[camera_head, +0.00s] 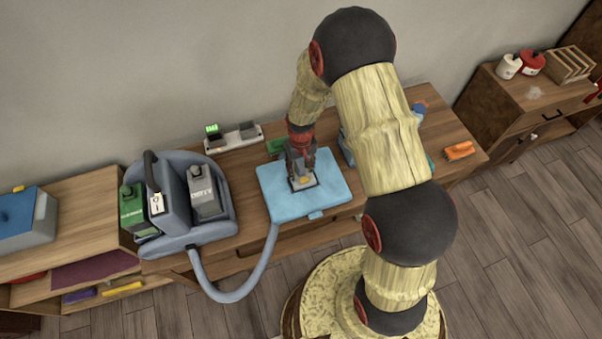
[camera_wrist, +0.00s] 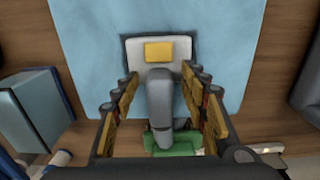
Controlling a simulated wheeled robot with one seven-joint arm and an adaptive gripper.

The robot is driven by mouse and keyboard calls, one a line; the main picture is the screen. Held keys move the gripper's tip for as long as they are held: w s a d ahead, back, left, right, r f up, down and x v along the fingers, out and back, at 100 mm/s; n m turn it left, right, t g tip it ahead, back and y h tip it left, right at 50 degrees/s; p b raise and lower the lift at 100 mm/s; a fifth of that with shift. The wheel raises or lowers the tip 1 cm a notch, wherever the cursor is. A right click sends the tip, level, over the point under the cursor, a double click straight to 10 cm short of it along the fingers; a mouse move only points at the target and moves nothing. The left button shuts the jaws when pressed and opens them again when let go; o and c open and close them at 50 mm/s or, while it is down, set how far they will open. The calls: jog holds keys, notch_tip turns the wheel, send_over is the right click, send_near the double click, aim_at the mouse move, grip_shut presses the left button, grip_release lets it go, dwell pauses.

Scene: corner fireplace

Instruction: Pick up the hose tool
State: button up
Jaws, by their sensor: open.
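A grey tool with a pale head and a yellow patch, which looks like the hose tool (camera_wrist: 159,96), lies on a light blue pad (camera_wrist: 225,50). In the head view the pad (camera_head: 330,192) is on the wooden table, and the tool (camera_head: 303,182) is partly hidden by my gripper (camera_head: 300,160). In the wrist view my gripper (camera_wrist: 162,82) is open, with one finger on each side of the tool's grey handle. Gaps show between the fingers and the handle. The pale head lies just beyond the fingertips.
A blue-grey machine (camera_head: 185,235) with bottles stands left on the table (camera_head: 250,240); its hose (camera_head: 240,292) curves to the pad. A power strip (camera_head: 233,137) is behind. A green object (camera_wrist: 175,145) lies near the gripper. An orange item (camera_head: 460,151) is at right.

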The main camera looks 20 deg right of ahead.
jog(key=c, duration=0.4)
jog(key=c, duration=0.7)
grip_shut()
